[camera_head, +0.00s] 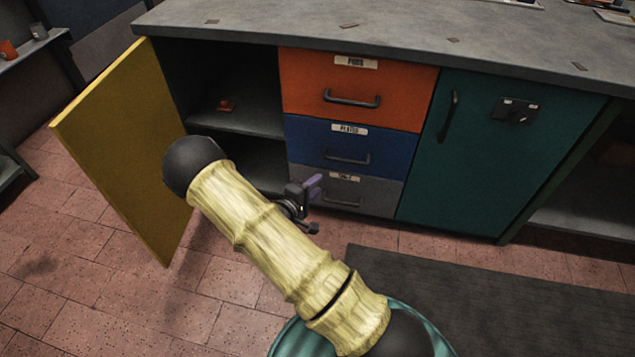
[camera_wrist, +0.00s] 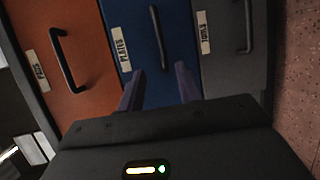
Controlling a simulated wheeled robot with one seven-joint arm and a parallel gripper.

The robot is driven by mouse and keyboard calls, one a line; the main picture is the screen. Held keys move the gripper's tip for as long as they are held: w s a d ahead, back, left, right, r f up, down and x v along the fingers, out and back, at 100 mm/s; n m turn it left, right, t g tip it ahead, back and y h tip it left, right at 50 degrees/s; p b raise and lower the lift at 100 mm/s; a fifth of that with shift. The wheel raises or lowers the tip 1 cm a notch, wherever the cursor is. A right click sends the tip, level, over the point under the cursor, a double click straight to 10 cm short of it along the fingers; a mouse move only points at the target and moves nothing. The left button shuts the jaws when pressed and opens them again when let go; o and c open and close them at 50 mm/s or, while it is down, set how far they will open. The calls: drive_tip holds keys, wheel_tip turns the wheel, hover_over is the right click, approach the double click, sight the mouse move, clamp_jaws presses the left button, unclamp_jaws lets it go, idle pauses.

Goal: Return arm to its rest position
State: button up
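My gripper (camera_head: 312,188) is in front of the blue and grey drawers in the head view, partly hidden behind my arm. In the wrist view my gripper (camera_wrist: 160,85) shows two dark purple fingers standing apart with nothing between them. It points toward the blue drawer (camera_wrist: 135,30). I cannot tell the exact distance, but no finger visibly holds a handle. My arm reaches out low over the floor in front of the cabinet.
The yellow cabinet door (camera_head: 125,150) stands wide open at left, near my elbow. A small red object (camera_head: 225,106) sits on the shelf inside. The orange drawer (camera_head: 355,85) and teal door (camera_head: 500,150) are closed. A dark mat (camera_head: 500,305) lies at lower right.

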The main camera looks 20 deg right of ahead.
idle(0.4)
drive_tip(key=s+a+r+m+g+y+p, duration=0.35)
drive_tip(key=a+r+m+y, duration=0.3)
drive_tip(key=r+y, duration=0.6)
drive_tip(key=s+r+m+g+p, duration=0.1)
drive_tip(key=s+r, duration=0.4)
drive_tip(key=s, duration=0.3)
drive_tip(key=s+r+g+p, duration=0.1)
drive_tip(key=s+r+p, duration=0.1)
drive_tip(key=s+r, duration=0.45)
wheel_tip(320, 180, up, 37)
drive_tip(key=s+p, duration=0.1)
drive_tip(key=p, duration=3.6)
drive_tip(key=shift+d+f+y, duration=0.15)
drive_tip(key=shift+d+y, duration=0.05)
drive_tip(key=shift+y, duration=0.15)
drive_tip(key=shift+g, duration=0.25)
